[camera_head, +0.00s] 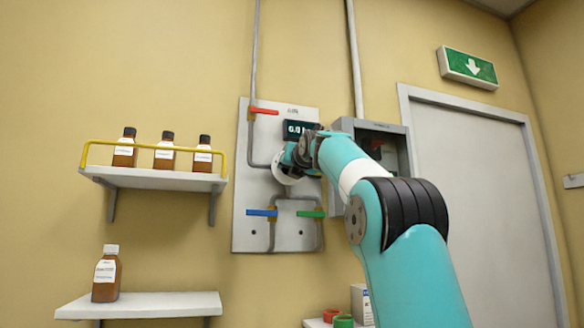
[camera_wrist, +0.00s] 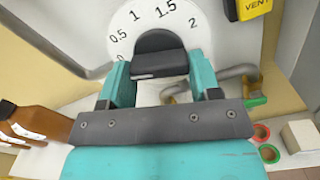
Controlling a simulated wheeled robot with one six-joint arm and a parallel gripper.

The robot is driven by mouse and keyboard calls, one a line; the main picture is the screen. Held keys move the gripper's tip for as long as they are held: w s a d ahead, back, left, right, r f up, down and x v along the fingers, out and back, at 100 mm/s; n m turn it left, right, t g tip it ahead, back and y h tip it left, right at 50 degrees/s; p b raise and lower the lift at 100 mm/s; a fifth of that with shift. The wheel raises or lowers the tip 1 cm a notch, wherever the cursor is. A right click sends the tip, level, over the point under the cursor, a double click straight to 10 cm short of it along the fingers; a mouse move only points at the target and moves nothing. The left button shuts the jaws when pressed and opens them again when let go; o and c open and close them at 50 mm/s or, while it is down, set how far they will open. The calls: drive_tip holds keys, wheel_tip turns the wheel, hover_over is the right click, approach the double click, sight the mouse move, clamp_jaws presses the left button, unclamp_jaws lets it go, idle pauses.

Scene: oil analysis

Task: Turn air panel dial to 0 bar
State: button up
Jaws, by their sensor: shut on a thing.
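The air panel (camera_head: 245,190) is a grey plate on the wall, with a small dark digital display (camera_head: 295,128) whose reading is partly cut off by my arm. In the wrist view the white dial face (camera_wrist: 190,36) shows marks from 0 at the left up to 2 at the right. A black knob (camera_wrist: 158,58) sits at its centre. My gripper (camera_wrist: 160,75) is shut on the knob, one teal finger on each side. The pointer is hidden, so I cannot tell the knob's setting. In the head view my gripper and arm cover most of the dial.
Red (camera_head: 263,111), blue (camera_head: 261,213) and green (camera_head: 311,214) valve handles are on the panel around the dial. An open grey box (camera_head: 345,128) is to its right. Shelves with brown bottles (camera_head: 164,152) are to the left. A yellow VENT label (camera_wrist: 254,8) is near the dial.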

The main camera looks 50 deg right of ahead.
drive_tip(key=shift+f, duration=0.1)
drive_tip(key=o, duration=0.9)
drive_tip(key=b+v, duration=0.6)
drive_tip(key=v, duration=1.1)
drive_tip(key=shift+s+a+b, duration=0.1)
drive_tip(key=shift+a+b, duration=0.1)
drive_tip(key=shift+b, duration=0.15)
